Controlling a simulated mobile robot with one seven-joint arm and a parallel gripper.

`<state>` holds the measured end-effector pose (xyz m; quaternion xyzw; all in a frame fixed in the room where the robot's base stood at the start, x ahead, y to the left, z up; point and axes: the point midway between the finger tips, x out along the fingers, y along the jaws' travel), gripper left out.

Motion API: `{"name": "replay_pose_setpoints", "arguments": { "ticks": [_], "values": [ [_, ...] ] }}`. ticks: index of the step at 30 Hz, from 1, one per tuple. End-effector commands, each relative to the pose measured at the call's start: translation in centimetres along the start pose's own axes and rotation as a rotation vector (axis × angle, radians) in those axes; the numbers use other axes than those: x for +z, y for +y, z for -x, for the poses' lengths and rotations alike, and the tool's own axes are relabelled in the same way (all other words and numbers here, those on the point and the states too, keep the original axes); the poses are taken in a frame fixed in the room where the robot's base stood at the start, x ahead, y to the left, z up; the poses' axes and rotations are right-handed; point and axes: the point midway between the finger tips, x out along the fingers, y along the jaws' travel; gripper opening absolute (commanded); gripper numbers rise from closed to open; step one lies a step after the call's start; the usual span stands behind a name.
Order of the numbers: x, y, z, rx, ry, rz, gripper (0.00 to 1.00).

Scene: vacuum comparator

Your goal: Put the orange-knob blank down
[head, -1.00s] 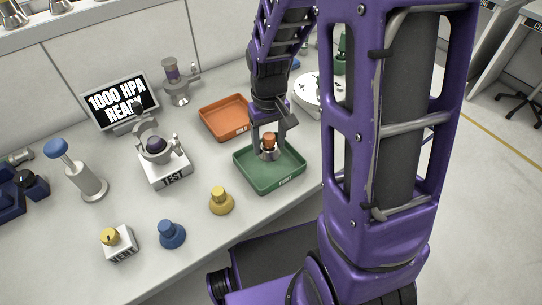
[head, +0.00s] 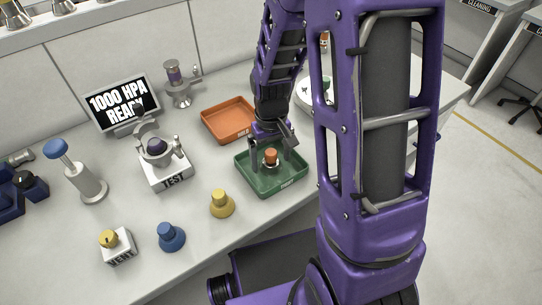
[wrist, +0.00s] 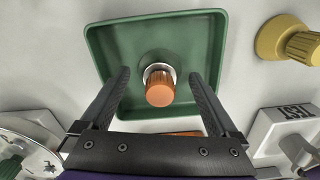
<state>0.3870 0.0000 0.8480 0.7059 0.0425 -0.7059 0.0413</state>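The blank with the orange knob (head: 271,157) and a grey metal base stands upright in the green tray (head: 264,189). In the wrist view the orange knob (wrist: 160,89) shows from above near the middle of the green tray (wrist: 101,42). My gripper (head: 269,156) is low over the tray with one finger on each side of the blank. In the wrist view my gripper (wrist: 161,80) is open, with a clear gap between each finger and the knob. The underside of the blank is hidden.
An orange tray (head: 228,138) lies behind the green one. A yellow-knob piece (head: 221,204) and a blue piece (head: 171,236) stand to the left, near the TEST stand (head: 168,178) and VENT box (head: 118,247). The monitor (head: 121,103) reads "1000 HPA READY".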

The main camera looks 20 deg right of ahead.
Motion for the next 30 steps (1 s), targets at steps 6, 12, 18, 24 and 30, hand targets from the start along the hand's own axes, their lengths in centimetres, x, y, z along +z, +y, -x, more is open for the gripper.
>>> {"name": "replay_pose_setpoints", "arguments": {
  "ticks": [6,12,18,24,30],
  "values": [
    [0.0,0.0,0.0,0.000,0.000,0.000,0.95],
    [-0.1,0.0,1.4,0.000,0.002,0.000,0.95],
    [-0.2,0.0,5.6,0.001,0.006,0.000,0.95],
    [-0.1,0.0,9.7,0.001,0.005,0.000,0.95],
    [-0.1,0.0,11.9,0.000,0.002,0.000,0.95]
  ]
}}
